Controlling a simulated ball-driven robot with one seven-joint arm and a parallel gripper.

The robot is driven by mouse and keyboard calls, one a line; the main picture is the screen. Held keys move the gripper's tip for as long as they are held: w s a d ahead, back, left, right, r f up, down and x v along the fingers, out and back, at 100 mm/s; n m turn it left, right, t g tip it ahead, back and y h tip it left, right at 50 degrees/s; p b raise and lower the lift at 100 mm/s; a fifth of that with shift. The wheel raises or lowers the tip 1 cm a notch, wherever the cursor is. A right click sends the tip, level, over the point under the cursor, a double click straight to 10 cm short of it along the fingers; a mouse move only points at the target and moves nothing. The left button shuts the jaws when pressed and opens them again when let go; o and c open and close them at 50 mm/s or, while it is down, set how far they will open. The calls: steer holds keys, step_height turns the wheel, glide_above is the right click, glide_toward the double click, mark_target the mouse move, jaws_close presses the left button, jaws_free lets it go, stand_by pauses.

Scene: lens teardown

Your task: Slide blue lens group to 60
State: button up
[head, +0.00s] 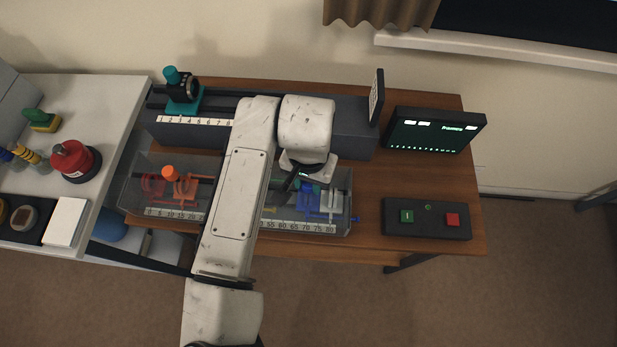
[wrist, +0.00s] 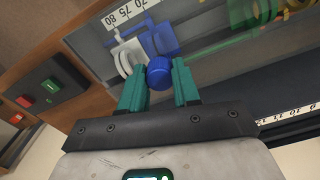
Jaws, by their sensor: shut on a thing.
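The blue lens group shows in the wrist view as a blue carrier (wrist: 160,38) with a round blue knob (wrist: 159,72). It stands on the rail in the clear trough, near the 70 mark; the slant of the view keeps its exact reading unclear. My gripper (wrist: 158,76) has its two teal fingers on either side of the blue knob, shut on it. In the head view my gripper (head: 293,182) is over the right part of the trough and partly hides the blue group (head: 313,203). The trough scale (head: 297,226) shows marks up to 80.
A white lens group (wrist: 130,55) stands close beside the blue one, towards 80. Orange groups (head: 185,188) stand at the low end. A dark bench (head: 350,115) with a teal mount (head: 184,98) lies behind. A monitor (head: 433,130) and button box (head: 427,218) are right.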

jaws_close()
steer(key=a, duration=0.5)
steer(key=shift+w+a, duration=0.15)
steer(key=shift+a, duration=0.15)
steer(key=o, duration=1)
jaws_free()
step_height(320, 180, up, 11)
steer(key=shift+f+b, duration=0.1)
steer(key=shift+b, duration=0.9)
